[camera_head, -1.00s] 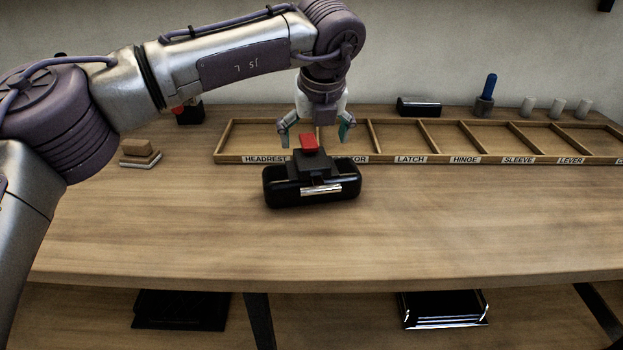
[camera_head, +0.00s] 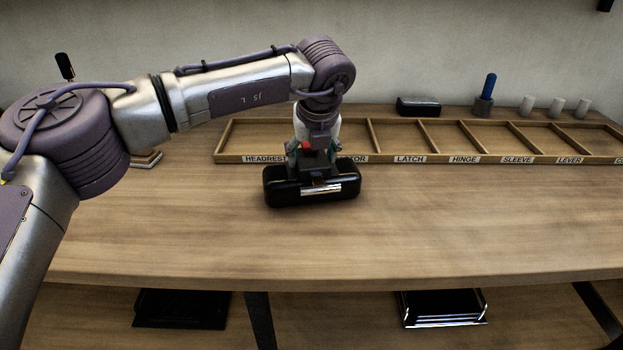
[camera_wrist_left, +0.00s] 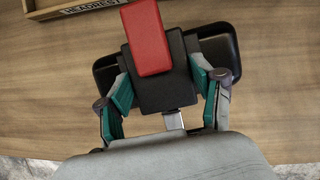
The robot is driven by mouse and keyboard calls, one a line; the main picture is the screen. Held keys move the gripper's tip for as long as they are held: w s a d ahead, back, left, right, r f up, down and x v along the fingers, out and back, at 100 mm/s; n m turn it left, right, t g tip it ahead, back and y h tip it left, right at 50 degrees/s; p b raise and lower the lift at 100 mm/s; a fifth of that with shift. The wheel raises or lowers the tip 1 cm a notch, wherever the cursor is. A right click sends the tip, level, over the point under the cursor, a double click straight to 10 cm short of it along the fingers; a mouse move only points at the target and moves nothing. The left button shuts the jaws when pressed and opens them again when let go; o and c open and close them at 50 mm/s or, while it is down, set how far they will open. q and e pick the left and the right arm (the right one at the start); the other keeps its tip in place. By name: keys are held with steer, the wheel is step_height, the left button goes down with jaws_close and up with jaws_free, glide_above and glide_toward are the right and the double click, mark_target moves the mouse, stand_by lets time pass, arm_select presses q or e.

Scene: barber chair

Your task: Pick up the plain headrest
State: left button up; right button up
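A black padded headrest (camera_head: 284,193) lies on the table in front of the sorting tray, with a bright metal strip on its near side. A black block (camera_wrist_left: 165,92) with a red top (camera_wrist_left: 147,40) stands on it. My left gripper (camera_head: 317,152) is lowered over this block. In the left wrist view, its teal finger pads (camera_wrist_left: 158,72) stand on either side of the block, spread apart; whether they touch it is hard to tell. The headrest still rests on the table. My right gripper is not in view.
A wooden tray (camera_head: 400,160) with labelled, empty compartments runs along the back. Behind it stand a black case (camera_head: 418,106), a blue-handled tool (camera_head: 487,95) and several pale cylinders. A small stacked item (camera_head: 147,159) sits left, partly behind my arm. The front tabletop is clear.

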arm_select(q)
steer(key=c, duration=1.1)
steer(key=shift+w+r, duration=0.1)
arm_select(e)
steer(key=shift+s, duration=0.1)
arm_select(q)
steer(key=shift+r, duration=0.6)
steer(key=r, duration=0.3)
steer(key=shift+d+r, duration=0.1)
steer(key=shift+d, duration=0.15)
steer(key=s+d+r, duration=0.6)
steer(key=d, duration=0.3)
steer(key=shift+d+r, duration=0.3)
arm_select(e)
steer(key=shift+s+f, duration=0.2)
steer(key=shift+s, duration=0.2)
arm_select(q)
steer(key=shift+a+f, duration=0.1)
steer(key=shift+f, duration=0.05)
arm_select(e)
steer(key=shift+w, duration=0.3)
